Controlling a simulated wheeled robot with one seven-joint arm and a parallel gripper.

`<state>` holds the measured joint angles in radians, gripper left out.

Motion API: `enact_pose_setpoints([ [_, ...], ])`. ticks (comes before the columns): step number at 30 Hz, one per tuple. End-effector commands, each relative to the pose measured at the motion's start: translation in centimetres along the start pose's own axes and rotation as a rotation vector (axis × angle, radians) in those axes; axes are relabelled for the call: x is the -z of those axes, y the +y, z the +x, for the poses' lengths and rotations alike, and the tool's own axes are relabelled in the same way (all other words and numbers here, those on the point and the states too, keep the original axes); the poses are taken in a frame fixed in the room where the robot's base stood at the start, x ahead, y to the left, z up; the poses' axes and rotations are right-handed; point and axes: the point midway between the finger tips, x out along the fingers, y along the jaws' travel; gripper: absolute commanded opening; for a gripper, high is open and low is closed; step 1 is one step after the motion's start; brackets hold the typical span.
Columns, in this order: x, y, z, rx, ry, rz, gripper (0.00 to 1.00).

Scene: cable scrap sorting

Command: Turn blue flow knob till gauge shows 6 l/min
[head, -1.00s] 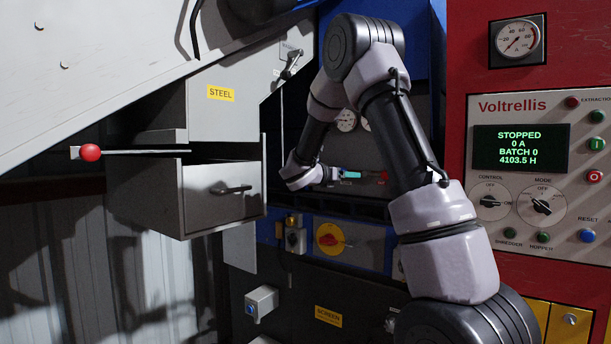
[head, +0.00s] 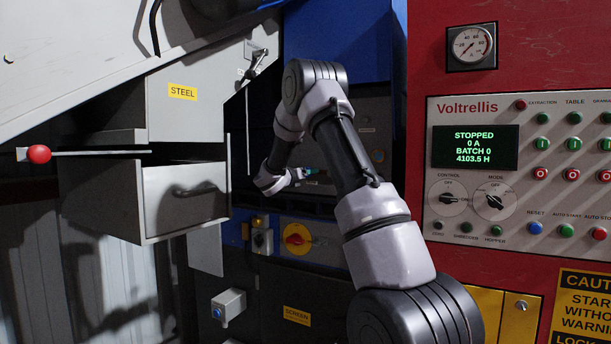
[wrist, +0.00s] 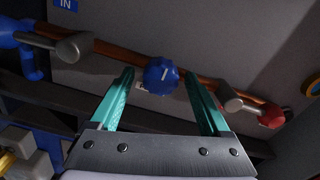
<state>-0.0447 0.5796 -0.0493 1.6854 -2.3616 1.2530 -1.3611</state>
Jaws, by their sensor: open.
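The blue knob (wrist: 161,76) with a pale pointer line shows in the wrist view on a copper pipe along a grey panel. My gripper (wrist: 158,74) is open, its two teal fingers on either side of the knob in the picture. Whether they touch it or reach fully around it I cannot tell. In the head view my gripper (head: 303,173) is small and dark at the panel behind my arm, and the knob cannot be made out. No flow gauge can be read; my arm covers that part of the panel.
An open steel drawer (head: 187,200) and a red-ended rod (head: 38,154) stick out at left. The red control panel (head: 516,85) stands at right.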

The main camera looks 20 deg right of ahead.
Motion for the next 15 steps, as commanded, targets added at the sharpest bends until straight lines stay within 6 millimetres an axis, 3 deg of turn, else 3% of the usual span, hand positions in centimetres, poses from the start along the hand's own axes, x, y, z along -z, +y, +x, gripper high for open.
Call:
enact_pose_setpoints([
  [8,0.0,0.03,0.15,0.0,0.0,0.0,0.81],
  [12,0.0,0.02,0.15,0.0,0.0,0.001,0.31],
  [15,0.0,0.02,0.14,0.0,0.0,0.001,0.0],
])
